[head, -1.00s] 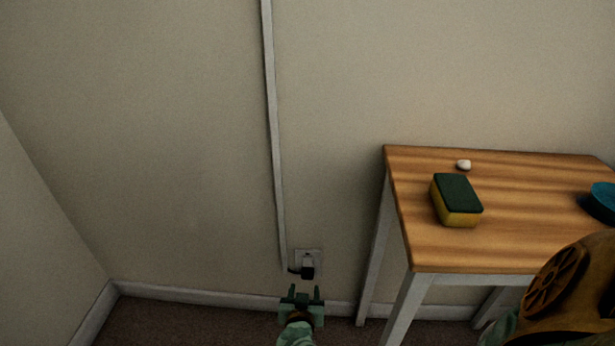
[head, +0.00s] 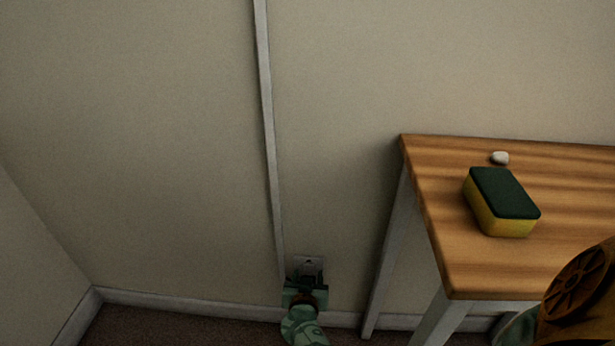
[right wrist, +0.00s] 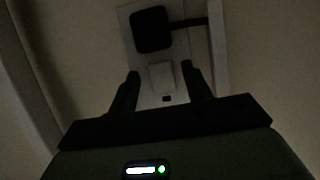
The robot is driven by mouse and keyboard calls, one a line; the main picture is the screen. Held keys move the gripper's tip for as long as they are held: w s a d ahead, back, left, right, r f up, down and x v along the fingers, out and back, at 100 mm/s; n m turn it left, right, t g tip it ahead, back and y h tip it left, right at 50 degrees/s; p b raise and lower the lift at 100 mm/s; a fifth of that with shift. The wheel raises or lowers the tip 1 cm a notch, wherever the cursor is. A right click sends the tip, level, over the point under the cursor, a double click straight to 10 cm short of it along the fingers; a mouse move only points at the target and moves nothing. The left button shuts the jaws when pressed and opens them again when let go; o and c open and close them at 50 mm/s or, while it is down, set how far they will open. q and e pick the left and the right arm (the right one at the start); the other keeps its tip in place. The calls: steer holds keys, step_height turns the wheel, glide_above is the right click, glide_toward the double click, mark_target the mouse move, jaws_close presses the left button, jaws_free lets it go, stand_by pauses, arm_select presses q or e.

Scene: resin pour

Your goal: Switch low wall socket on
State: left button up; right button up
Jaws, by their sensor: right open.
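The low wall socket (head: 309,261) is a pale plate on the wall just above the skirting board. In the head view my right gripper (head: 305,280) is in front of it and hides its lower part. In the right wrist view the socket plate (right wrist: 180,48) holds a black plug (right wrist: 151,30) with a cable running right. A pale rocker switch (right wrist: 161,77) sits below the plug, between the two open fingers of my right gripper (right wrist: 160,72). I cannot tell whether the fingers touch the plate, or which way the switch is set. My left gripper is not in view.
A wooden table (head: 450,240) with white legs stands right of the socket. It bears a green and yellow sponge (head: 502,203) and a small white lump (head: 500,158). A white cable trunking (head: 268,120) runs down the wall to the socket. The wall left of it is clear.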

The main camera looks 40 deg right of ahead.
steer(key=c, duration=1)
steer(key=shift+f+t+h, duration=0.25)
steer(key=shift+t+h, duration=0.05)
steer(key=shift+h, duration=0.1)
steer(key=shift+f+t+h, duration=0.15)
steer(key=shift+t+h, duration=0.15)
steer(key=shift+t+h+b, duration=0.3)
steer(key=shift+h+b, duration=0.05)
steer(key=shift+h, duration=0.05)
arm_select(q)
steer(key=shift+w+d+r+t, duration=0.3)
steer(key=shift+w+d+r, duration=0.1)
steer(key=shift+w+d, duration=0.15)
arm_select(e)
steer(key=o, duration=1)
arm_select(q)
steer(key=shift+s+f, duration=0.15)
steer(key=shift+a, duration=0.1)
